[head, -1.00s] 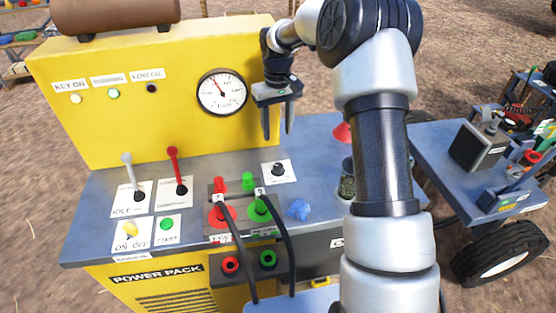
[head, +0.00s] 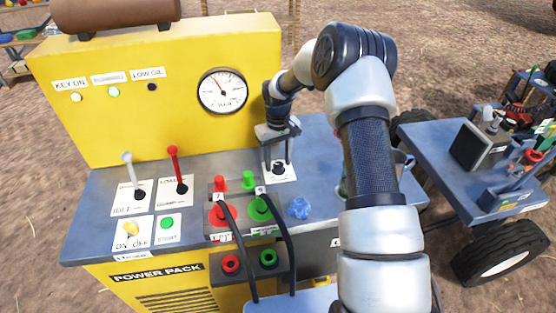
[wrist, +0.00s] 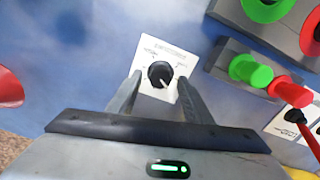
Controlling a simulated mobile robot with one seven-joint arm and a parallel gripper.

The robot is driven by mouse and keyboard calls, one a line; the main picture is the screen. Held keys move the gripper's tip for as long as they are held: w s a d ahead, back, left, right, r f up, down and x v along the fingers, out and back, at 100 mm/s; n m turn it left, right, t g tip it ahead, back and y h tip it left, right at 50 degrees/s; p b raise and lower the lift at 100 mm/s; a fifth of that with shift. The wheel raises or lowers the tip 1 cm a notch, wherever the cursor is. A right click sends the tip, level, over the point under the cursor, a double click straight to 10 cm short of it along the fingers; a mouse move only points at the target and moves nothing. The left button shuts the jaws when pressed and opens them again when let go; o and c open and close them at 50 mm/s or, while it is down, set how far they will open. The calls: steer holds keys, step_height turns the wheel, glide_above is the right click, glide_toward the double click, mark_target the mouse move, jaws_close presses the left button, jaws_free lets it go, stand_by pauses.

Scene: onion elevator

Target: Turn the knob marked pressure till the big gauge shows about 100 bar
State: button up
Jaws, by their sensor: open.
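The pressure knob (wrist: 160,74) is black and round on a white label plate (wrist: 174,55) on the blue-grey deck. In the head view the knob (head: 279,168) sits right of the hose couplings, partly hidden by my gripper. My gripper (head: 279,158) points down over it. In the wrist view my gripper (wrist: 160,88) is open, with one finger on each side of the knob; I cannot tell whether they touch it. The big gauge (head: 222,91) is round and white on the yellow panel, its needle pointing to the upper left; its numbers are too small to read.
Red and green couplings (head: 235,197) with black hoses stand left of the knob. A blue crumpled rag (head: 299,208) lies in front of it. Two levers, one with a red handle (head: 173,165), stand farther left. A cart (head: 470,165) stands at the right.

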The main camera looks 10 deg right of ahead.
mark_target(278, 164)
steer(key=shift+c, duration=0.3)
steer(key=c, duration=1)
steer(key=shift+n, duration=0.8)
steer(key=o, duration=1.1)
steer(key=shift+c, duration=0.2)
step_height(278, 164, up, 18)
steer(key=shift+f, duration=0.25)
steer(key=shift+r, duration=0.1)
